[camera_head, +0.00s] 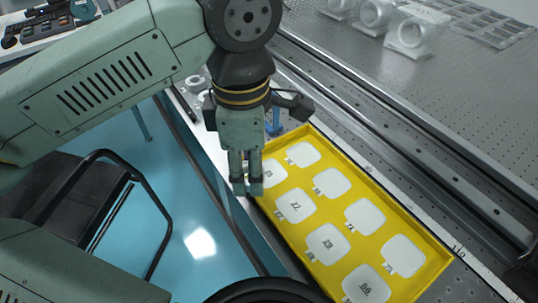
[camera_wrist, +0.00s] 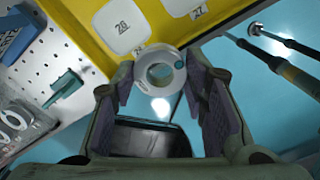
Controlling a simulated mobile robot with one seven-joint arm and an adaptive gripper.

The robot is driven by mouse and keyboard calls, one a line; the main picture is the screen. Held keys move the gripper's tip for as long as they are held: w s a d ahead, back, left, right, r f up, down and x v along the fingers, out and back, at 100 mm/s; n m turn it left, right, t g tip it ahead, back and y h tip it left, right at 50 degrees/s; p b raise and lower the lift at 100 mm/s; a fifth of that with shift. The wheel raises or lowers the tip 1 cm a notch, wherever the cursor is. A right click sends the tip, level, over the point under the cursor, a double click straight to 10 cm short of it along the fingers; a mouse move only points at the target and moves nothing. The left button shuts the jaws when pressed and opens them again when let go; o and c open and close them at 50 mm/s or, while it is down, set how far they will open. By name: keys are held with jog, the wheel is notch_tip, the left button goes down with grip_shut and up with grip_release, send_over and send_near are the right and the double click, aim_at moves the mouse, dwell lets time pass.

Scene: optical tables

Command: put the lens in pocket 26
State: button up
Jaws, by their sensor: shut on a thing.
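My gripper (camera_head: 246,187) is over the left edge of the yellow tray (camera_head: 392,188), fingers pointing down. In the wrist view, my gripper (camera_wrist: 161,85) is shut on the lens (camera_wrist: 160,69), a pale round ring with a clear centre and a small blue-grey spot on its rim. The lens cannot be made out in the head view. Pocket 26 (camera_wrist: 123,27) is a white rounded square in the tray, just beyond the lens in the wrist view. The part of it that shows looks empty.
Pocket 27 (camera_wrist: 190,5) lies beside pocket 26. A perforated metal table (camera_head: 450,110) bears white mounts (camera_head: 410,32) at the back. A blue part (camera_wrist: 15,40) and a green part (camera_wrist: 64,86) stand left of the tray.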

send_over(269, 173)
jog(key=shift+f+p, duration=0.25)
jog(key=shift+p, duration=0.1)
jog(key=shift+f+p, duration=0.3)
jog(key=shift+f, duration=1.45)
jog(key=shift+f, duration=0.2)
jog(key=o, duration=1.1)
jog(key=shift+r, duration=0.1)
jog(key=shift+r, duration=0.3)
notch_tip(269, 173, up, 12)
jog(key=shift+s+f+b, duration=0.1)
jog(key=shift+f+b, duration=0.05)
jog(key=shift+b, duration=0.3)
